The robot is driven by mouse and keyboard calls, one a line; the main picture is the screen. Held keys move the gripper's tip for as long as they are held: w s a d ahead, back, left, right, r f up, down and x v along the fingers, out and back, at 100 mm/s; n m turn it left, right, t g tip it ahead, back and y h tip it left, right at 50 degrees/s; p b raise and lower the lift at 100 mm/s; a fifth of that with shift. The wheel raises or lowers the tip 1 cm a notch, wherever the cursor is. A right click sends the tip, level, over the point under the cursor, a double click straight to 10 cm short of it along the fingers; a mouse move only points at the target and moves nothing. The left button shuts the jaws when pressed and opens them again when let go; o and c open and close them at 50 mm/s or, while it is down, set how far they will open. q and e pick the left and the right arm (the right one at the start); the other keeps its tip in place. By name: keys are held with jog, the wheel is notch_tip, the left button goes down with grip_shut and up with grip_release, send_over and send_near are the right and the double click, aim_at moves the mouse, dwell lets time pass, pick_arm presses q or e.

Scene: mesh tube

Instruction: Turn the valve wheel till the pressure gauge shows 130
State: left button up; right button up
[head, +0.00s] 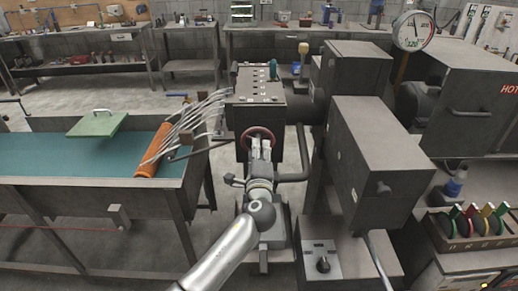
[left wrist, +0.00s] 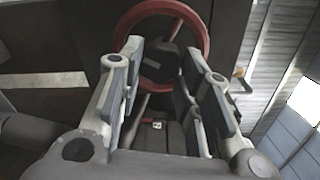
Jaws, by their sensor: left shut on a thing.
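The red valve wheel (head: 247,132) is on the front of a dark grey machine box. In the left wrist view its red rim (left wrist: 204,38) rises behind and above my fingers. My left gripper (head: 260,143) is at the wheel, its fingers on either side of the wheel's middle. The left wrist view shows my left gripper (left wrist: 158,75) shut on the wheel, with a dark hub part between the fingers. The fingers hide part of the wheel. The round white pressure gauge (head: 413,30) stands at upper right; its reading is too small to tell. My right gripper is not in view.
A trough with a teal bed (head: 60,153) and an orange roller (head: 153,150) is at left, thin pale strands running from it to the machine. Grey cabinets (head: 375,145) stand close at right. A dark pipe (head: 298,165) runs beside the wheel. Colored discs (head: 472,222) sit at far right.

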pick_arm(q)
jog(key=shift+a+f+m+p, duration=0.15)
jog(key=shift+m+p, duration=0.95)
jog(key=shift+m, duration=1.2)
jog(key=shift+d+f+m+p, duration=0.1)
jog(key=shift+m+p, duration=0.95)
jog(key=shift+m, duration=1.25)
jog(key=o, duration=0.9)
jog(key=shift+c, duration=0.2)
jog(key=shift+o, duration=0.7)
jog(key=s, duration=1.2)
